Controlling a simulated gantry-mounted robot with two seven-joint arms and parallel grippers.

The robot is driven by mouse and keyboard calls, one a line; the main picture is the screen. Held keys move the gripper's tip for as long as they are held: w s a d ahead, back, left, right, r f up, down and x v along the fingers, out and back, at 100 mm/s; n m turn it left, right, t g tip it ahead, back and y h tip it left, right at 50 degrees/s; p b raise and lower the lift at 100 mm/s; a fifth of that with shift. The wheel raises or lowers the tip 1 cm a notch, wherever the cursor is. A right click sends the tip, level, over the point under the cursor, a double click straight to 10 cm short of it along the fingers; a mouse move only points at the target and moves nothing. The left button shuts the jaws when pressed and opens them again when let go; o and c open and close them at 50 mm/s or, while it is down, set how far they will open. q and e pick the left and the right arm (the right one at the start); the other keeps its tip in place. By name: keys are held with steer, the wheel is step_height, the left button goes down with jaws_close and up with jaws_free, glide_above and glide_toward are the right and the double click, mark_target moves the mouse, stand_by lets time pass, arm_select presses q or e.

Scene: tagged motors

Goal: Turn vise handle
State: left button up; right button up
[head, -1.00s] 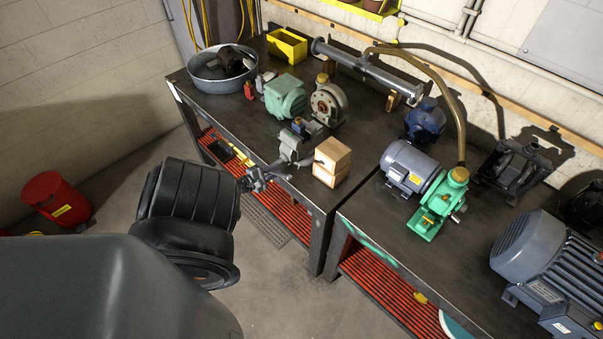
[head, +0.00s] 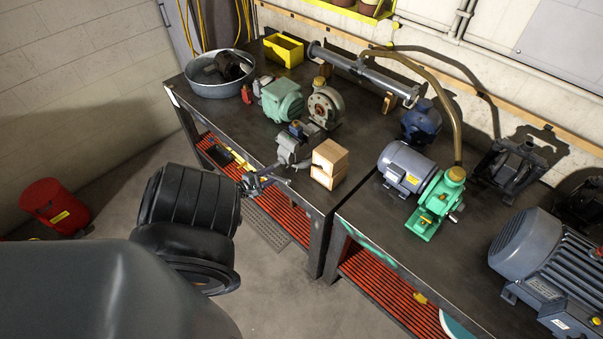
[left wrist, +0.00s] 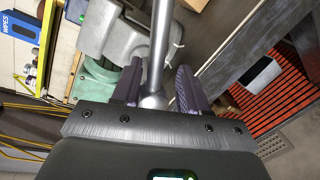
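The grey vise (head: 293,146) is mounted at the front edge of the left workbench (head: 225,128). Its metal handle bar shows close up in the left wrist view (left wrist: 160,45), with a round knob at its near end. My left gripper (head: 256,183) is at the handle, in front of the bench edge. In the left wrist view its two purple fingers (left wrist: 158,82) stand on either side of the bar, with narrow gaps visible, so it looks open around the handle. My dark arm hides part of the floor. My right gripper is not in view.
Wooden blocks (head: 329,163) sit right of the vise. A green motor (head: 283,100) and a round pump (head: 326,107) stand behind it. A metal tub (head: 221,75) is at the far left. A red slatted shelf (head: 290,215) lies below the bench.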

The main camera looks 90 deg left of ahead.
arm_select(q)
steer(key=shift+s, duration=0.1)
steer(key=p+v, duration=0.1)
steer(key=v, duration=0.9)
steer(key=shift+s+d+p, duration=0.15)
steer(key=shift+s+p, duration=0.15)
steer(key=shift+p, duration=0.1)
steer(key=shift+r, duration=0.1)
